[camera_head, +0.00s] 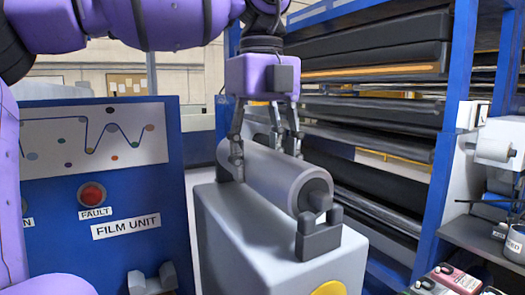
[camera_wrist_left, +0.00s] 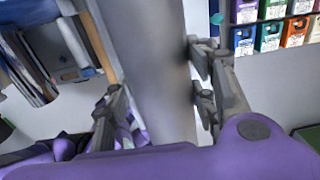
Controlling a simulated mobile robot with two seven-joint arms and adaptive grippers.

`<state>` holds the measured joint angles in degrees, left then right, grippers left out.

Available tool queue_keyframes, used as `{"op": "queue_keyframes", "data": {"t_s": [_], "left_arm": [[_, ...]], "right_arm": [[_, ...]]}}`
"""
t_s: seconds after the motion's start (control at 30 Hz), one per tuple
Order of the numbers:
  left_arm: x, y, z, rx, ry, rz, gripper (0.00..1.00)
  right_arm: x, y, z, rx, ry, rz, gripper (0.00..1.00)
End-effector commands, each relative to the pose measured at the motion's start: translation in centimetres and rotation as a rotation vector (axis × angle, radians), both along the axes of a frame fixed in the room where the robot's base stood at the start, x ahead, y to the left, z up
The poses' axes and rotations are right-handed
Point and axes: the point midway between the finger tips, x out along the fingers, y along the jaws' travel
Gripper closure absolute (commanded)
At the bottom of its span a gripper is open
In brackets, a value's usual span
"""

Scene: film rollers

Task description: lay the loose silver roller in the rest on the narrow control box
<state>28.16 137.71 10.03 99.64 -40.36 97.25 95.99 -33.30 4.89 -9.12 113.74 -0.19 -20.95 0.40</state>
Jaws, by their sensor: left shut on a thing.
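The silver roller (camera_head: 275,177) lies lengthwise above the pale grey narrow control box (camera_head: 222,220). My left gripper (camera_head: 265,155) comes down from above and is shut on the roller, one finger on each side. The wrist view also shows the roller (camera_wrist_left: 155,70) between the fingers. The dark near block of the rest (camera_head: 318,238) stands on the box top, with two prongs. The roller's dark near shaft end is at these prongs; I cannot tell whether it touches the notch or hangs just above. The far end of the rest is hidden. My right gripper is not in view.
A blue film unit panel (camera_head: 95,250) with a red button (camera_head: 92,194) stands left of the box. A blue rack (camera_head: 450,130) holding dark rollers is behind and to the right. A grey shelf (camera_head: 475,235) with small packs and a mug is at the right.

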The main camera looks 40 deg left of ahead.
Motion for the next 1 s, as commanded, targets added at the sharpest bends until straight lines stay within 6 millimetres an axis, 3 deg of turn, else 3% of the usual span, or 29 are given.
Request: {"op": "queue_keyframes", "data": {"t_s": [1.0], "left_arm": [[-0.05, -0.08, -1.02, 0.000, -0.003, -0.001, 0.96]], "right_arm": [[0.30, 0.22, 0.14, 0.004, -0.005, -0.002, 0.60]]}}
